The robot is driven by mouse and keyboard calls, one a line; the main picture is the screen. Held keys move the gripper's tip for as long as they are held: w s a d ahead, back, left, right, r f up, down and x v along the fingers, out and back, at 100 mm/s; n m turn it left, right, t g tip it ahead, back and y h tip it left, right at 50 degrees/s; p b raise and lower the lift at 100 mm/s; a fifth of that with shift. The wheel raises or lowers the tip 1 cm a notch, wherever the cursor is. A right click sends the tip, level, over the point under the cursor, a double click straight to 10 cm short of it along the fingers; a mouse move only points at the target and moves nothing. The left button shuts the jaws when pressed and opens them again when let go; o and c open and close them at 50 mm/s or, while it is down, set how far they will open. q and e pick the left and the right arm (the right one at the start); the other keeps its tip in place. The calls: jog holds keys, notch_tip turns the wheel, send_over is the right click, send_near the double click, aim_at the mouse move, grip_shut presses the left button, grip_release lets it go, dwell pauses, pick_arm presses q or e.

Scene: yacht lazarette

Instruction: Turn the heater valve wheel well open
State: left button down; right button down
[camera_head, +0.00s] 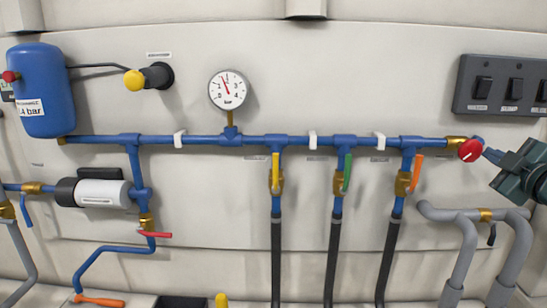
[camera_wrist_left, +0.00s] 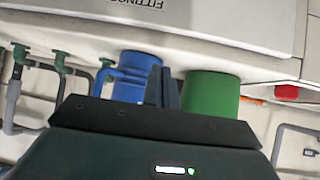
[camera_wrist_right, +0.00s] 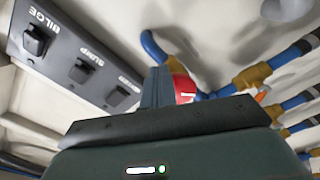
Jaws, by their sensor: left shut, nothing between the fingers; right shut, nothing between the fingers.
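A round red valve wheel (camera_head: 471,150) with a white mark sits at the right end of the blue pipe, beside a brass fitting. In the right wrist view the wheel (camera_wrist_right: 184,88) shows partly behind my fingers. My right gripper (camera_head: 488,153) comes in from the right edge, shut and empty, with its fingertips close beside the wheel's right side. I cannot tell whether they touch it. In the right wrist view its shut fingers (camera_wrist_right: 157,84) stand just left of the wheel. My left gripper (camera_wrist_left: 166,87) is shut and empty in the left wrist view, and out of the head view.
A dark switch panel (camera_head: 505,87) is above my right gripper. An orange-handled valve (camera_head: 416,173) hangs left of the wheel, and grey pipes (camera_head: 468,240) run below. A gauge (camera_head: 229,90) and a blue tank (camera_head: 40,95) are further left. Blue (camera_wrist_left: 136,75) and green (camera_wrist_left: 212,98) cylinders are near my left fingers.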

pick_arm(q)
jog(key=shift+f, duration=0.2)
pick_arm(e)
jog(key=shift+d, duration=0.1)
